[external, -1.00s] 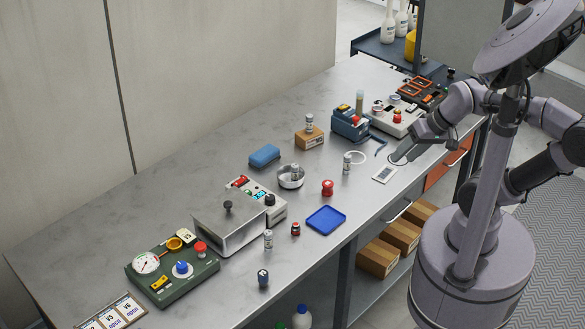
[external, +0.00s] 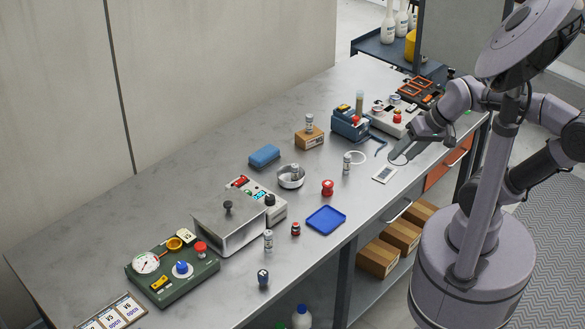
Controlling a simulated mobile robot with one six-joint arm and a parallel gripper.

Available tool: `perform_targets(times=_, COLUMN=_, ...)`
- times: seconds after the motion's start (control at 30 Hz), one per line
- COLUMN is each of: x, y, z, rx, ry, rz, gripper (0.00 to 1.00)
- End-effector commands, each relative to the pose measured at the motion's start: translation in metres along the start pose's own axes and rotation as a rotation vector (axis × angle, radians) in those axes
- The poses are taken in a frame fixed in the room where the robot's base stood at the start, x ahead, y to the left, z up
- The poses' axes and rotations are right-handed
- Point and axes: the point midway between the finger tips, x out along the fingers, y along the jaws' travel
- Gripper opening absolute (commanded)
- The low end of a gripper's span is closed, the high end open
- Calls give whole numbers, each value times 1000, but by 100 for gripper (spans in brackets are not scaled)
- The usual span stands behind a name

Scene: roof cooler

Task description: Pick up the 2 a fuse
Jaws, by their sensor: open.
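Several small silver-grey cylinders that look like fuses are in the external view; their ratings are too small to read. One fuse-like cylinder (external: 347,163) stands upright on the bench left of my gripper. Another cylinder (external: 268,240) stands near the metal cover, one (external: 310,122) is on a small cardboard box (external: 310,138), and one (external: 295,170) is in a round white dish (external: 291,181). I cannot tell which is the 2 A fuse. My gripper (external: 398,159) is open at the bench's right side, near a white card (external: 384,174), apart from the cylinders. Its fingertips are hard to make out.
The steel bench (external: 120,215) has free room along its back left. A blue tray (external: 326,219), a red-topped knob (external: 327,187), a blue sponge (external: 264,156), a metal cover (external: 228,228) and a green gauge panel (external: 172,270) stand on it. Instrument boxes (external: 350,124) crowd the far right.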

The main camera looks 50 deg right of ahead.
Motion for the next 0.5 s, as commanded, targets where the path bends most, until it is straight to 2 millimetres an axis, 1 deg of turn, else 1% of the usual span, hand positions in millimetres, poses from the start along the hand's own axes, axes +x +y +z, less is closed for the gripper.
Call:
perform_targets(times=0.07, x=-4, y=-26, z=-24, rx=49, ry=-56, rz=11, gripper=49)
perform_targets(times=0.13, x=2, y=-64, z=-54, rx=132, ry=-129, rz=43, gripper=49)
perform_targets(times=0.17, x=9, y=-84, z=-66, rx=173, ry=-161, rz=63, gripper=49)
perform_targets(times=0.2, x=22, y=-112, z=-79, rx=228, ry=-200, rz=97, gripper=49)
perform_targets(times=0.27, x=49, y=-153, z=-92, rx=308, ry=-246, rz=156, gripper=49)
perform_targets(times=0.3, x=72, y=-181, z=-95, rx=361, ry=-268, rz=200, gripper=49)
perform_targets(times=0.33, x=89, y=-200, z=-94, rx=398, ry=-281, rz=234, gripper=49)
perform_targets(times=0.37, x=108, y=-218, z=-90, rx=434, ry=-290, rz=269, gripper=49)
perform_targets(times=0.4, x=132, y=-240, z=-83, rx=478, ry=-294, rz=312, gripper=49)
perform_targets(times=0.47, x=165, y=-265, z=-67, rx=535, ry=-293, rz=370, gripper=49)
perform_targets(times=0.5, x=184, y=-277, z=-56, rx=566, ry=-288, rz=401, gripper=49)
